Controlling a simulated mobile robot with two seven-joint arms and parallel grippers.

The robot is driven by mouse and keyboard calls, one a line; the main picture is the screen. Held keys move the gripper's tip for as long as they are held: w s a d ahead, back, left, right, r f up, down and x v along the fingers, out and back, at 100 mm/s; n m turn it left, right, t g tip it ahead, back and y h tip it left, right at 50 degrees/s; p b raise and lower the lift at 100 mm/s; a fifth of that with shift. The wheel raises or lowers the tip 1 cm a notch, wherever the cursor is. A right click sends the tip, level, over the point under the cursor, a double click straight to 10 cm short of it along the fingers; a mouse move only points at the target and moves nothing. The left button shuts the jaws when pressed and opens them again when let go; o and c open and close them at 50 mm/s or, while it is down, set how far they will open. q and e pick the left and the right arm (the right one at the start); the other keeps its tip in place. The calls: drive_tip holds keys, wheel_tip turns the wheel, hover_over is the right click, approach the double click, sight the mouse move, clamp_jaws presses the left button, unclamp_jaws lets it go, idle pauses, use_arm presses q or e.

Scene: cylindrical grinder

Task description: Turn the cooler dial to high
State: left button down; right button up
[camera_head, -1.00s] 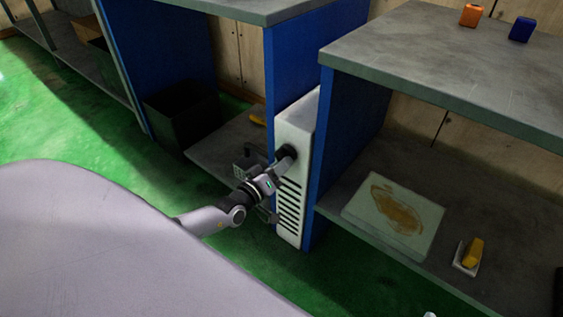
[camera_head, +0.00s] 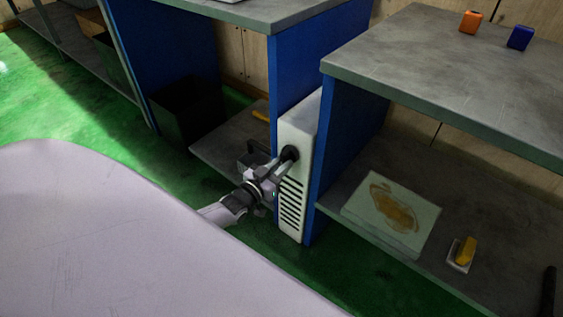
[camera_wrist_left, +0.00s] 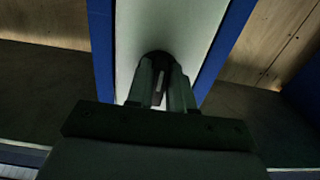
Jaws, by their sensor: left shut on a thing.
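The cooler (camera_head: 294,200) is a narrow white upright box with dark vent slots, standing between two blue bench panels. Its black dial (camera_head: 291,153) is on the upper front face. My left gripper (camera_head: 284,158) reaches it from the front left and is shut on the dial. In the left wrist view the two fingers of my left gripper (camera_wrist_left: 161,95) close around the dark dial (camera_wrist_left: 158,58) against the white cooler front (camera_wrist_left: 185,25). The fingers hide most of the dial, so I cannot read its setting. My right gripper is not in view.
A grey bench (camera_head: 440,70) with a lower shelf stands right of the cooler. An orange item (camera_head: 471,21) and a blue item (camera_head: 520,33) are on top. A black bin (camera_head: 187,108) stands left of the cooler. Green floor is open in front.

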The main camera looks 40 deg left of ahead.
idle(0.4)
use_arm(q)
drive_tip(key=c, duration=1.1)
unclamp_jaws()
